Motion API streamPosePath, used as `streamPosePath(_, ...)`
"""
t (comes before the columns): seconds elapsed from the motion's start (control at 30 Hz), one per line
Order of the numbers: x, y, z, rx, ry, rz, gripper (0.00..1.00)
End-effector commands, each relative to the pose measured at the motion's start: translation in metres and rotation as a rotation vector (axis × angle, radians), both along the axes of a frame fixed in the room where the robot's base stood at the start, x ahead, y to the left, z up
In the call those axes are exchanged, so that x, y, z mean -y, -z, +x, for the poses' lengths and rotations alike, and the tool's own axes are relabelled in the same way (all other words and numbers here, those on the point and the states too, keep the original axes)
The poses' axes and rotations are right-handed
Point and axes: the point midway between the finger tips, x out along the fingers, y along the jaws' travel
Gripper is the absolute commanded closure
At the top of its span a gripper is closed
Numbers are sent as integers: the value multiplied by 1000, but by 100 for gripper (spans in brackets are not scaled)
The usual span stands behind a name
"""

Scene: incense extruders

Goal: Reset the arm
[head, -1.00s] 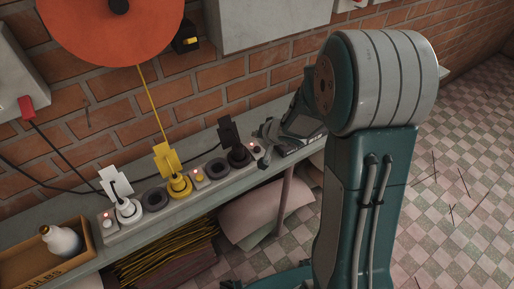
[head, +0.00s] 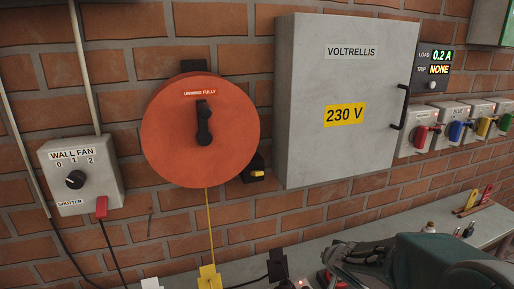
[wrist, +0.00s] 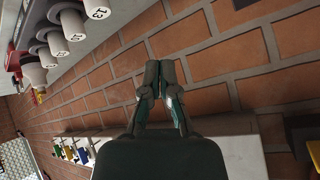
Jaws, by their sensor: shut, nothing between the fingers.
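In the wrist view my gripper (wrist: 166,75) is shut, its two dark fingers together with nothing between them. It points towards the brick wall (wrist: 205,75) and touches nothing that I can see. In the head view part of my arm shows at the bottom right, low in front of the bench. The arm's lower part is cut off by the picture edge.
A grey cabinet marked 230 V (head: 345,100), an orange reel (head: 200,130) and a wall fan switch box (head: 82,175) are on the wall. Coloured sockets (head: 455,130) are at right. Plugs stand on the bench (head: 405,222). Numbered white pieces (wrist: 68,20) are at upper left in the wrist view.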

Motion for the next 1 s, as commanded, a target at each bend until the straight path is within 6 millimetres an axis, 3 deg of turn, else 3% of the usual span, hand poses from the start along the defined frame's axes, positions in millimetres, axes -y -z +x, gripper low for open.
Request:
streamPosePath(0.1,12,-36,-24,3,44,-109,100)
streamPosePath(0.4,17,-88,-115,-127,56,-262,100)
streamPosePath(0.73,-21,-104,-224,-297,-167,-246,100)
streamPosePath(0.83,-31,-104,-242,-320,-232,-234,100)
streamPosePath(1.0,-37,-103,-251,-332,-270,-228,100)
